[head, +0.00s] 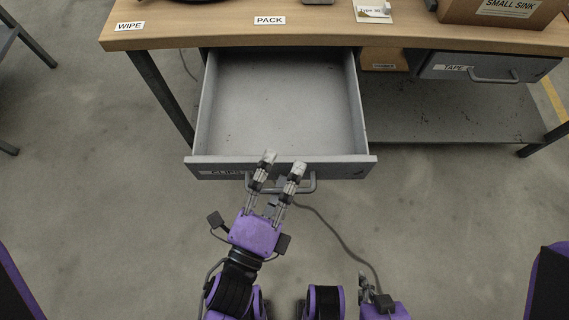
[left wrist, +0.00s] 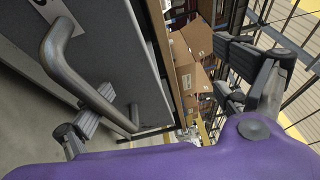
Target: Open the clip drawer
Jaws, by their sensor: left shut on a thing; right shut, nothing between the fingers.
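The grey clip drawer (head: 280,110) is pulled far out from under the table and looks empty inside. Its front carries a label reading CLIPS (head: 226,173), partly blurred. The drawer's bar handle (head: 308,186) is on the front and also shows large in the left wrist view (left wrist: 82,80). My left gripper (head: 282,165) is at the handle, its fingers shut on the bar, with the fingertips overlapping the drawer front in the head view. My right gripper (head: 366,287) is low at the bottom edge, shut and empty, away from the drawer.
The wooden tabletop (head: 215,36) bears WIPE and PACK labels. A closed TAPE drawer (head: 490,68) hangs at the right, above a lower shelf (head: 440,115). A cardboard box (head: 500,12) stands at the back right. The floor around the open drawer is clear apart from a dark cable.

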